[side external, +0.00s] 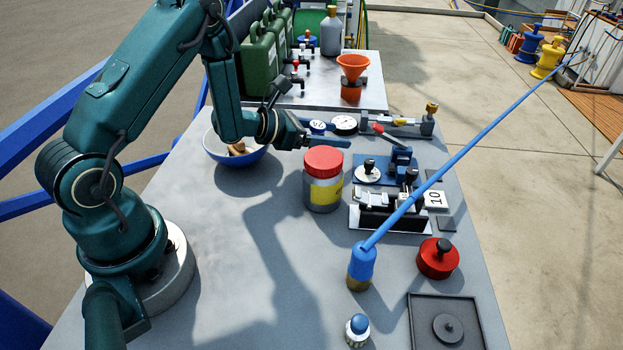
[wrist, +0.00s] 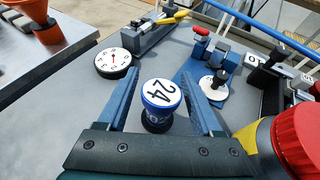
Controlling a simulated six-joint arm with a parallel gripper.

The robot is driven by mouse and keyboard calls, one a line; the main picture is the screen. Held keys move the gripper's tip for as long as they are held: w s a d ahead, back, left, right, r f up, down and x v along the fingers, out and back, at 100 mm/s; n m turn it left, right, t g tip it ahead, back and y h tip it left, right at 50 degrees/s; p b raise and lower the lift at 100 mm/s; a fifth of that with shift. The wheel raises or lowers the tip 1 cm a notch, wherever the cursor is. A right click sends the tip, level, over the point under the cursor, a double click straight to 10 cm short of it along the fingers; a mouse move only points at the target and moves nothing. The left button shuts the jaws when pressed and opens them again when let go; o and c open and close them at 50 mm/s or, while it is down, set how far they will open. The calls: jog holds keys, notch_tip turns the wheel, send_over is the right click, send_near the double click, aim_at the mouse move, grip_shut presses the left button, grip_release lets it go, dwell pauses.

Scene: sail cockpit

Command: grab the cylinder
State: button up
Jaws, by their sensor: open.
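A short cylinder (wrist: 160,105) stands upright on the table, with a blue rim, a white top marked 24 and a dark lower part. In the wrist view it sits between the two blue fingers of my gripper (wrist: 161,76), with a gap on both sides. In the side view the cylinder's white top (side external: 317,126) shows beside my gripper (side external: 338,136), and its lower part is hidden behind the near finger. My gripper is open and holds nothing.
A red-lidded jar (side external: 323,180) stands close to the near finger. A dial gauge (side external: 344,124) lies past the cylinder. A blue bowl (side external: 232,152) is on the left, and a blue clamp fixture (side external: 385,168) on the right. The front left table is clear.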

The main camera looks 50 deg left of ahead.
grip_shut()
jog(key=shift+r, duration=0.1)
